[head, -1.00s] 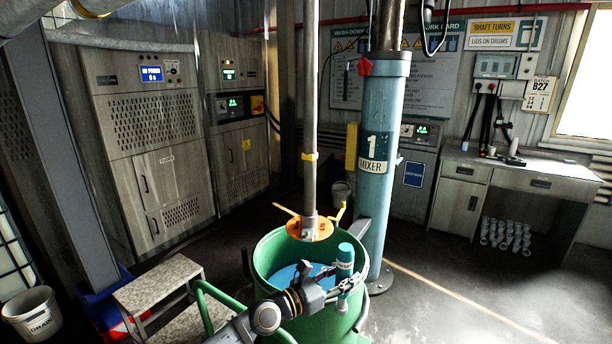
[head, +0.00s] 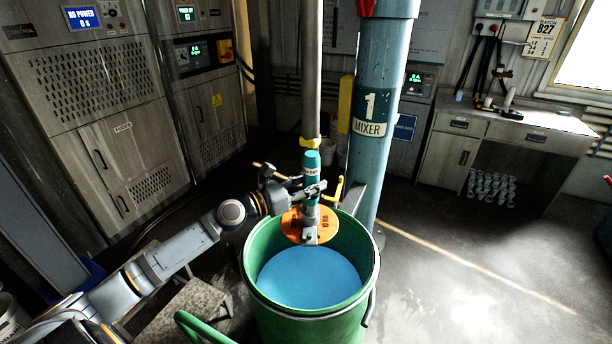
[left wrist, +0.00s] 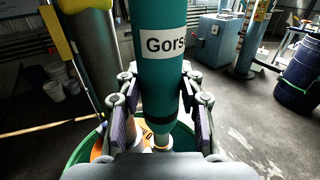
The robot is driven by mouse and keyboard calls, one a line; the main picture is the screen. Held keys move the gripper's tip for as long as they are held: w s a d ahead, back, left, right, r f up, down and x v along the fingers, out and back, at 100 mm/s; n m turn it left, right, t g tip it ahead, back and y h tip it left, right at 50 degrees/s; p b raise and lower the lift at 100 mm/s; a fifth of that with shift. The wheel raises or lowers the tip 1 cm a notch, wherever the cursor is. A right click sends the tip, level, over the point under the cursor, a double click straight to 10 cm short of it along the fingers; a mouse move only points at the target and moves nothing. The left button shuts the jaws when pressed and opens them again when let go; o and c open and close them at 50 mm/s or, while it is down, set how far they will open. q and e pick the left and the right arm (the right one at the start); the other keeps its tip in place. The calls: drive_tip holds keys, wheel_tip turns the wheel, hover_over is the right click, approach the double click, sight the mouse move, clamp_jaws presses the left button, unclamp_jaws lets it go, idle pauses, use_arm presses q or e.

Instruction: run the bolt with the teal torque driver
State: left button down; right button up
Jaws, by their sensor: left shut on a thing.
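The teal torque driver (head: 312,172) stands upright in my left gripper (head: 312,192), which is shut on its body. In the left wrist view the driver (left wrist: 162,75) shows a white label reading "Gors", and the fingers of my gripper (left wrist: 158,112) clasp it from both sides. The driver's lower end is over the orange disc (head: 293,226) on the mixer shaft. The bolt cannot be made out; the driver and fingers hide that spot, so I cannot tell whether the tip touches it. My right gripper is not in view.
The green drum (head: 372,275) with blue liquid (head: 310,278) stands below the disc. The blue mixer column (head: 378,130) rises close behind. A yellow handle (head: 338,190) sticks up beside the disc. A grey step (head: 195,310) stands at the drum's left. Open floor lies to the right.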

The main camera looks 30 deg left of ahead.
sight(309, 201)
use_arm(q)
drive_tip(key=shift+s+d+r, duration=0.15)
drive_tip(key=shift+d+r, duration=0.05)
drive_tip(key=shift+d, duration=0.05)
drive_tip(key=f, duration=0.1)
drive_tip(key=f+b, duration=0.1)
drive_tip(key=a+f, duration=0.1)
drive_tip(key=shift+w+a+b, duration=0.1)
drive_tip(key=shift+w+b, duration=0.15)
drive_tip(key=shift+b, duration=0.1)
drive_tip(key=shift+s+f, duration=0.1)
drive_tip(key=shift+f, duration=0.25)
drive_tip(key=shift+d+f+b, duration=0.25)
drive_tip(key=shift+f+b, duration=0.4)
drive_tip(key=shift+b, duration=0.2)
drive_tip(key=shift+a+f+b, duration=0.1)
drive_tip(key=shift+f+b, duration=0.2)
drive_tip(key=shift+f, duration=0.5)
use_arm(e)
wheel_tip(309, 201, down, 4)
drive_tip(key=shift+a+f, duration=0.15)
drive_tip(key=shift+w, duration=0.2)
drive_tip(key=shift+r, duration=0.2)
